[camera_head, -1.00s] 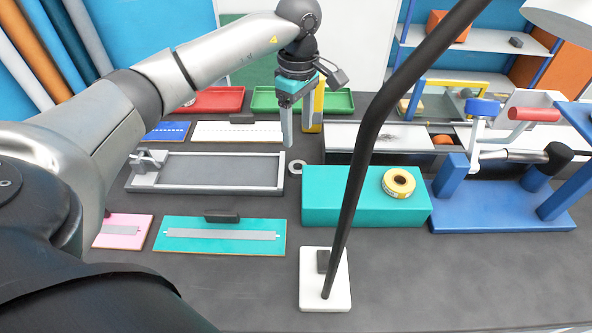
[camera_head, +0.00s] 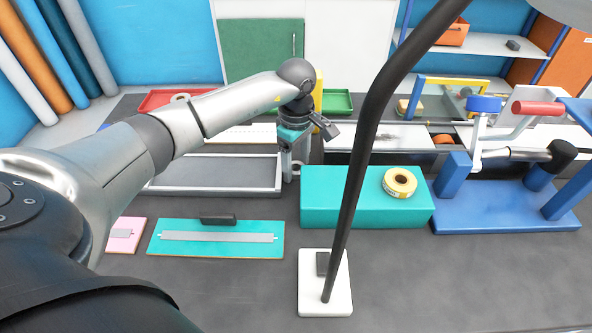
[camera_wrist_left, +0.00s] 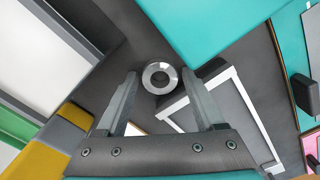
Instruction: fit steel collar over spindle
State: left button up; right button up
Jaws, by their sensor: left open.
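The steel collar (camera_wrist_left: 161,77) is a short, shiny ring with a dark round hole, lying flat on the dark bench top. In the left wrist view it sits between the tips of my left gripper (camera_wrist_left: 160,74), which is open and empty. In the head view the left gripper (camera_head: 289,176) points down beside the teal box and partly hides the collar. I cannot tell whether the fingers touch it. I cannot surely tell which part is the spindle; a horizontal grey rod (camera_head: 522,154) with a black end is on the blue stand (camera_head: 500,213). My right gripper is not in view.
The teal box (camera_head: 340,205) with a yellow tape roll (camera_head: 399,182) stands right of the gripper. A grey framed tray (camera_head: 220,190) lies left of it. A dark slanted pole rises from a white base (camera_head: 312,300) in front. The front bench is mostly clear.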

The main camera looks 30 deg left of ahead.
pick_arm(q)
grip_shut()
dwell(0.5)
jog(key=shift+r, duration=0.1)
